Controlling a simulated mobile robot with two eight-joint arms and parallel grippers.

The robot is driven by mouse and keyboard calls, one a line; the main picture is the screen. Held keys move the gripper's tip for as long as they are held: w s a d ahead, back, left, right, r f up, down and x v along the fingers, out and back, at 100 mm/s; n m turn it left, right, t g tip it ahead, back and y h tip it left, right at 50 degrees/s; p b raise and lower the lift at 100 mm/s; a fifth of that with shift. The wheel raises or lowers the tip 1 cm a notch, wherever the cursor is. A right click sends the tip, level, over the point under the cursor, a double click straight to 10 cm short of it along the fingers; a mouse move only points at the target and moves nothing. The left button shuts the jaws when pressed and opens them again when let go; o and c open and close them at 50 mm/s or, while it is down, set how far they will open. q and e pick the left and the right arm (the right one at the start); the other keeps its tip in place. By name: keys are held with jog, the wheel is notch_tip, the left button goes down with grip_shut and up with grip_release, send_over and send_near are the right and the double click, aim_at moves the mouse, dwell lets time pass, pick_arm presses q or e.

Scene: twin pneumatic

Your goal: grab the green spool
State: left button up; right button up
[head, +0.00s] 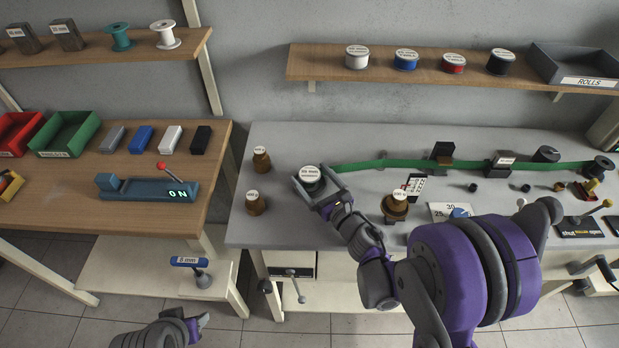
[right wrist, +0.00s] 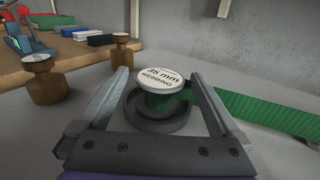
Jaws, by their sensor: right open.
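A spool with a white "35 mm webbing" cap (head: 309,173) stands at the left of the grey bench; the right wrist view shows its green body (right wrist: 158,102) on a dark round base. My right gripper (head: 315,182) is open, its two fingers on either side of this spool; in the right wrist view the gripper (right wrist: 160,80) shows gaps beside the spool. Green webbing (head: 440,165) stretches right from the spool across the bench. Another, teal-green spool (head: 120,36) stands empty on the upper left shelf. My left gripper (head: 198,324) shows only partly at the bottom; its jaws are unclear.
Wooden weights (head: 261,160) (head: 255,203) stand left of the spool, and another capped wooden piece (head: 395,206) to its right. Blocks (head: 440,152) stand along the webbing. The wooden table at left holds a green bin (head: 68,134) and a blue-grey device (head: 145,187).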

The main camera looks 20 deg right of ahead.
jog(key=x, duration=0.4)
jog(key=shift+w+a+p, duration=0.1)
jog(key=shift+w+p, duration=0.2)
jog(key=shift+w, duration=0.05)
jog(key=shift+s, duration=0.15)
jog(key=shift+c, duration=0.7)
jog(key=c, duration=1.3)
jog(key=shift+r, duration=0.15)
